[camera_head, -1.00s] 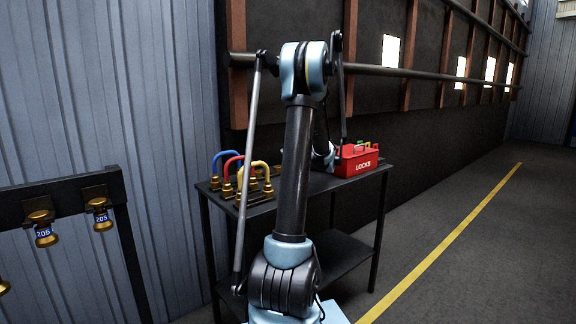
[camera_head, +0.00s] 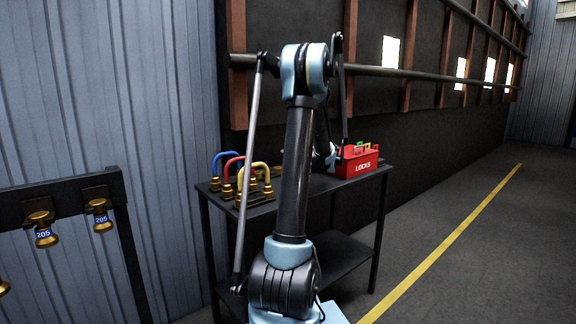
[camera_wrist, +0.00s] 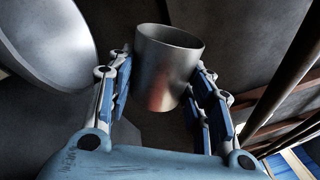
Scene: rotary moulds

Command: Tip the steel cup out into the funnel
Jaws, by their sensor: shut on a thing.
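The steel cup (camera_wrist: 166,70) is a plain grey metal cylinder in the wrist view. My gripper (camera_wrist: 161,86) is shut on its sides, one blue-padded finger at the left and one at the right. The cup's rim faces the top of the picture, and its contents cannot be seen. A large pale grey flared bowl, which looks like the funnel (camera_wrist: 48,40), fills the upper left of the wrist view. It is apart from the cup in the picture. My gripper, the cup and the funnel cannot be made out in the head view.
Open floor with a yellow line (camera_head: 440,245) lies at right.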

